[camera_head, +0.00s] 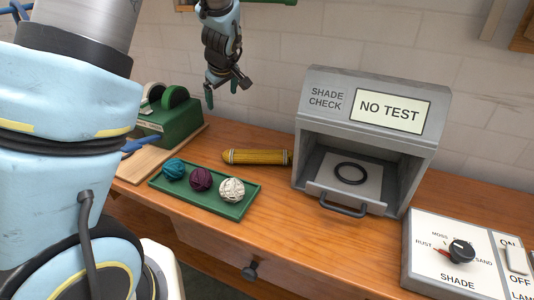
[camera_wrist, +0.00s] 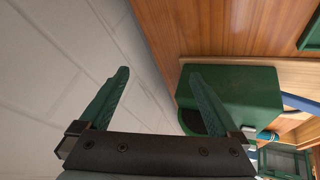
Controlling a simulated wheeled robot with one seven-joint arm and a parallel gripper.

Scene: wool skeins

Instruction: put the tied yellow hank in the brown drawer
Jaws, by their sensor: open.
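The yellow hank (camera_head: 257,157) lies on the wooden bench in the head view, left of the grey shade-check box, with pale bands near its ends. The brown drawer (camera_head: 222,246) is under the bench's front edge with a dark round knob (camera_head: 250,271); it looks closed, though my arm hides part of the front. My gripper (camera_head: 222,93) is open and empty, high above the back of the bench, up and left of the hank. In the wrist view my gripper (camera_wrist: 158,75) shows its two green fingers spread with nothing between them; the hank is not seen there.
A green tray (camera_head: 237,210) holds teal, purple and cream yarn balls in front of the hank. A green winding device (camera_head: 172,122) stands at the left on a board; it also shows in the wrist view (camera_wrist: 245,90). The grey shade-check box (camera_head: 372,90) and a control panel (camera_head: 450,255) stand right.

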